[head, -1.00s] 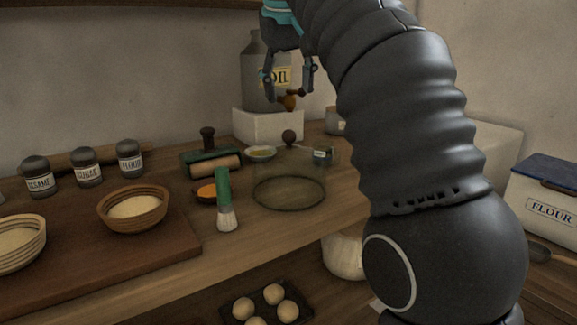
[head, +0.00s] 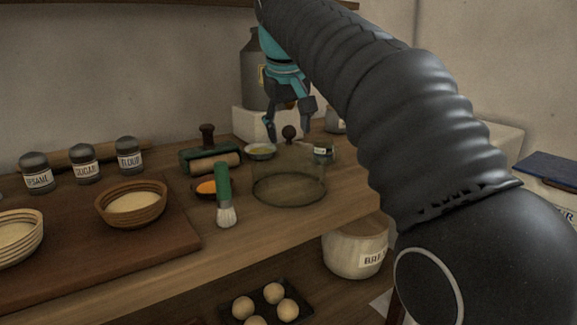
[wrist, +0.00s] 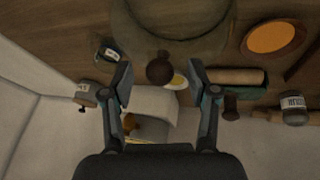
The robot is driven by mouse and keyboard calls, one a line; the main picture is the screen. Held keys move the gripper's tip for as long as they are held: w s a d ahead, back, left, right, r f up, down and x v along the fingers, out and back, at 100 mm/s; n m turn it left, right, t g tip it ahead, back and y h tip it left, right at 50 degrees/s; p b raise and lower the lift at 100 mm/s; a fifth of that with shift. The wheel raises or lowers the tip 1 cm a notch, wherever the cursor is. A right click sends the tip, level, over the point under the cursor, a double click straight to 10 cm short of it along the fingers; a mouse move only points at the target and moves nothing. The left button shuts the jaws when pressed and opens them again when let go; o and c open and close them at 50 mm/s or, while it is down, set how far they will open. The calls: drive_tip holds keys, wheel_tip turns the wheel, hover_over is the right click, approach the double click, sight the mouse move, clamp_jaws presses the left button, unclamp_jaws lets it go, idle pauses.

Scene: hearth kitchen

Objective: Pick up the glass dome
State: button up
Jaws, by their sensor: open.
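The glass dome (head: 289,184) is clear, with a dark round knob (head: 289,132) on top, and stands on the wooden counter. In the wrist view the knob (wrist: 159,70) shows between the fingertips, and the dome's round rim (wrist: 172,38) lies beyond it. My gripper (head: 288,132) is open and empty, pointing down at about the knob's place in the head view. In the wrist view my gripper (wrist: 160,85) has a finger on each side of the knob, apart from it. How far above the knob the fingertips are, I cannot tell.
A brush with a green handle (head: 223,184) and an orange dish (head: 206,188) stand left of the dome. A roller (head: 214,164), a small bowl (head: 260,151) and a small labelled jar (head: 323,151) are close behind.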

drive_tip(key=shift+f, duration=0.15)
clamp_jaws()
idle(0.4)
